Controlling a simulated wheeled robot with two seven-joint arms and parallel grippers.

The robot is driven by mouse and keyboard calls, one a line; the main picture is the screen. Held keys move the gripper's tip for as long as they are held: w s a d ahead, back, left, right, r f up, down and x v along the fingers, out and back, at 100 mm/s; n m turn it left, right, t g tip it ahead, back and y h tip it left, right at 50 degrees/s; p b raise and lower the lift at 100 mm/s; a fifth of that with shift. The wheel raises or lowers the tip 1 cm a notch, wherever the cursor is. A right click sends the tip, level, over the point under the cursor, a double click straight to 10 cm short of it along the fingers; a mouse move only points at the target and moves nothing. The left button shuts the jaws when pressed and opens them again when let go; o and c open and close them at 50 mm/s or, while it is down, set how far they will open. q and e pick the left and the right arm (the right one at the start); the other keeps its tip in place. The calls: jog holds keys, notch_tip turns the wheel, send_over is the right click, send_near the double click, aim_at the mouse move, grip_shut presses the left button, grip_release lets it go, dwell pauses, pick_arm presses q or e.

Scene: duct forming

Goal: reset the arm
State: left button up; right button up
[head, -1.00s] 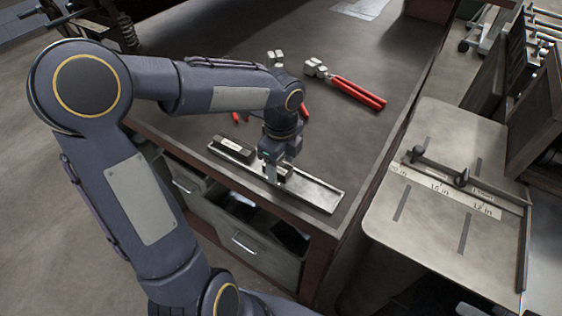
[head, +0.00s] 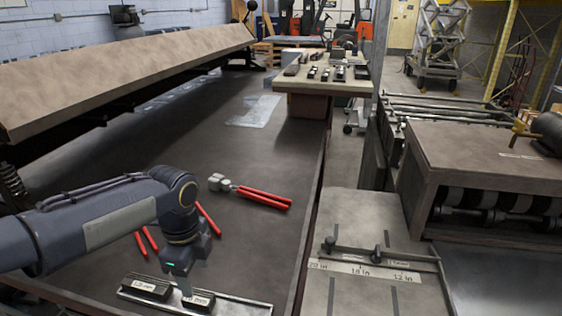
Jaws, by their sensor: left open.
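My left arm comes in from the left, and its gripper (head: 186,288) points down over a shallow metal tray (head: 245,308) at the near edge of the dark workbench. The gripper is open. Its fingertips are close to the right one of two dark labelled blocks (head: 198,301) in the tray; I cannot tell whether they touch it. The other dark block (head: 150,287) lies at the tray's left part. My right gripper is not in view.
A red-handled tool (head: 262,197) lies on the bench (head: 245,245), right of my arm. More red handles (head: 208,219) are partly hidden by my wrist. A metal table with a ruler stop (head: 365,270) stands right. A small table with several tools (head: 325,84) stands at the back.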

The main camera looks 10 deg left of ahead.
pick_arm(q)
jog(key=s+d+n+t+h+p, duration=0.1)
jog(key=s+d+n+t+h, duration=0.2)
jog(key=s+n, duration=1.3)
jog(key=n+t, duration=0.2)
jog(key=n, duration=0.2)
jog(key=shift+s+h+p, duration=0.25)
jog(key=shift+h+p, duration=0.15)
